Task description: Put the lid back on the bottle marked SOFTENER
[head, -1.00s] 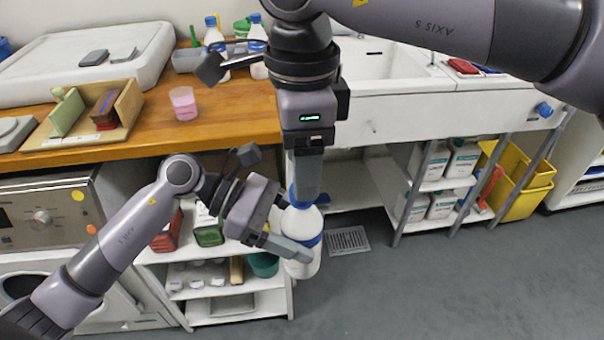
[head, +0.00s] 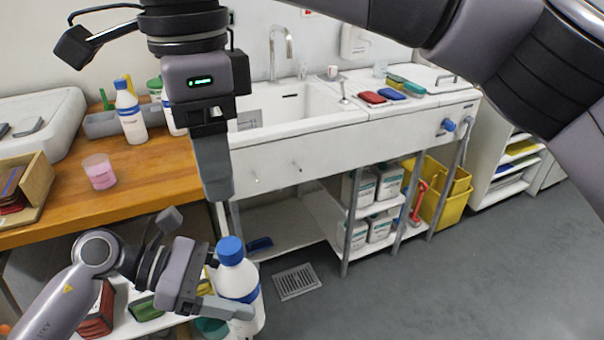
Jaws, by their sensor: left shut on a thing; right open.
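A white bottle (head: 238,282) with a blue band is upright in the air at lower centre, in front of the shelf unit. No name is readable on it. A blue lid (head: 231,249) sits on its top and looks straight. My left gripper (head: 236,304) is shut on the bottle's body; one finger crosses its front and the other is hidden. My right gripper (head: 213,188) is open and points down above and slightly left of the lid, with a visible gap between them. Its fingers overlap in this view.
A blue-capped bottle (head: 131,113) and a pink cup (head: 99,171) stand on the wooden counter (head: 150,172). The sink (head: 290,110) is behind my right gripper. White containers (head: 388,182) and yellow bins (head: 455,197) are under the sink bench. The grey floor to the right is clear.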

